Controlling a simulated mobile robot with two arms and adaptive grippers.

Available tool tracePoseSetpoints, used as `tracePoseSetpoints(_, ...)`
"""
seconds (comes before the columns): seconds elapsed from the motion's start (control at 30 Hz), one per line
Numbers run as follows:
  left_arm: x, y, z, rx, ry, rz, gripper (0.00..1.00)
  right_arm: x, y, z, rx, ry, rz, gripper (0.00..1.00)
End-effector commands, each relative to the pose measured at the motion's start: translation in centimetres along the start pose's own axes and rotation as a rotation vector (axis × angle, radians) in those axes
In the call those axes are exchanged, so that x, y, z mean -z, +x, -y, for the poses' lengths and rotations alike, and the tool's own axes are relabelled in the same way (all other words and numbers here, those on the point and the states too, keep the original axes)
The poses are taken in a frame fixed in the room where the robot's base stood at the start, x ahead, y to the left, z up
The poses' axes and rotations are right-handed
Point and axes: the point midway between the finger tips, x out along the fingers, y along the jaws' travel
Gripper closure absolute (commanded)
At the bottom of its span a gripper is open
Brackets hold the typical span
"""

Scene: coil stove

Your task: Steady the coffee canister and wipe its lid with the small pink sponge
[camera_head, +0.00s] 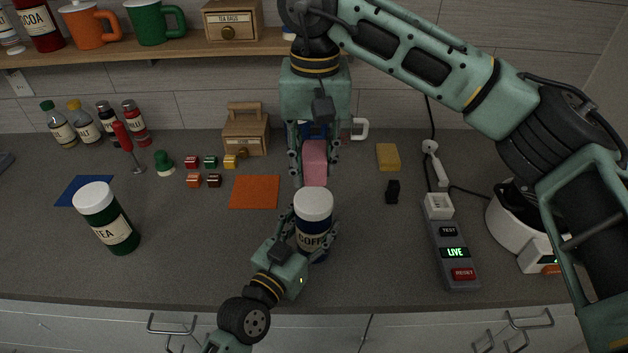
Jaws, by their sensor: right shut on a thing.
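The coffee canister (314,224) is dark blue with a white lid (313,203) and a partly covered label. It stands upright near the counter's front. My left gripper (310,233) reaches in from the front with its fingers on either side of the canister's body; whether they press on it is unclear. My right gripper (314,172) points down behind the canister, shut on the small pink sponge (314,163). The sponge's lower end is just behind the lid in the picture; I cannot tell whether they touch.
A green tea canister (108,220) stands at the left near a blue mat (75,190). An orange mat (254,192) and several small coloured blocks lie left of the sponge. A yellow sponge (388,157), a power strip (450,250) and a white appliance (515,232) are at the right.

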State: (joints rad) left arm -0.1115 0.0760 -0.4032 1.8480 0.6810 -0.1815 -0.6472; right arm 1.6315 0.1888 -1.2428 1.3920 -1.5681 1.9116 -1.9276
Motion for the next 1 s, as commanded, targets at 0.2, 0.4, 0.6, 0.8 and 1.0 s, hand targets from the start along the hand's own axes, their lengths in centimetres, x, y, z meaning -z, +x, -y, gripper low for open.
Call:
tracePoseSetpoints(0.2,-0.2,0.0,0.0,-0.001,0.0,0.004,0.42,0.0,0.0,0.0,0.0,0.0,0.0,1.0)
tracePoseSetpoints(0.4,-0.1,0.0,0.0,-0.001,0.0,0.002,0.25,0.0,0.0,0.0,0.0,0.0,0.0,1.0)
tracePoseSetpoints(0.6,-0.1,0.0,0.0,0.0,0.0,0.001,0.21,0.0,0.0,0.0,0.0,0.0,0.0,1.0)
tracePoseSetpoints(0.8,-0.1,-0.2,0.0,0.0,0.0,0.001,0.21,0.0,0.0,0.0,0.0,0.0,0.0,1.0)
tracePoseSetpoints(1.0,-0.2,-3.0,0.0,-0.001,0.002,0.005,0.21,0.0,0.0,0.0,0.0,0.0,0.0,1.0)
